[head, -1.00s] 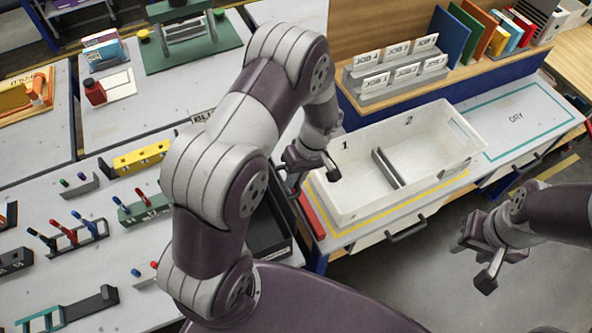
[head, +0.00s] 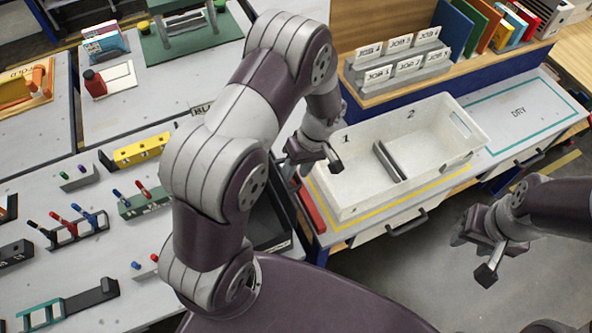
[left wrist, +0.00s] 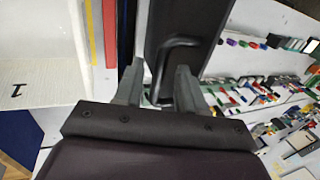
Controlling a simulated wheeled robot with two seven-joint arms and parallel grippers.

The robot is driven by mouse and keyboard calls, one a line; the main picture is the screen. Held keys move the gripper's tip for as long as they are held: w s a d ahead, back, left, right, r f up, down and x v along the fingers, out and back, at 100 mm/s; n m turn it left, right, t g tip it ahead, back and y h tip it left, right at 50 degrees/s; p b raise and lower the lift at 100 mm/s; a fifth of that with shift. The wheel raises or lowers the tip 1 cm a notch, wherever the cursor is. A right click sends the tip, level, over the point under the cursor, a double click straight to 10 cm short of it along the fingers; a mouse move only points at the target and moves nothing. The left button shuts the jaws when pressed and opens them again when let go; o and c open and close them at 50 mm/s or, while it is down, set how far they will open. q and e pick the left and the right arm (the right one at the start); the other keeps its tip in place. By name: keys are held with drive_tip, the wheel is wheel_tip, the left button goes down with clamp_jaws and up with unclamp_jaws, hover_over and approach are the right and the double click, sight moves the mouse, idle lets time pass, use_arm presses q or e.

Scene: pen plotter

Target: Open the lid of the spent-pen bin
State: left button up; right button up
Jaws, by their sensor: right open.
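The spent-pen bin (head: 268,212) is a black box with a pale label on its front, partly hidden behind my left arm in the head view. In the left wrist view its dark lid (left wrist: 205,22) shows with a bent black bar handle (left wrist: 178,42). My left gripper (head: 313,164) is above the bin's right side, beside the white tray. In the left wrist view the left gripper (left wrist: 157,88) has its fingers apart, with the handle's lower end between them; contact cannot be told. My right gripper (head: 478,254) is open and empty over the floor at the right.
The white two-compartment tray (head: 362,196) stands right of the bin, with a red strip (head: 309,206) between them. Pen racks (head: 75,230) and a yellow block (head: 142,151) fill the left bench. Job card holders (head: 398,66) stand behind the tray. The DRY area (head: 515,112) is clear.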

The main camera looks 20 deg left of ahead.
use_arm(q)
drive_tip(key=p+v, duration=0.2)
drive_tip(key=v, duration=0.9)
drive_tip(key=shift+r, duration=0.45)
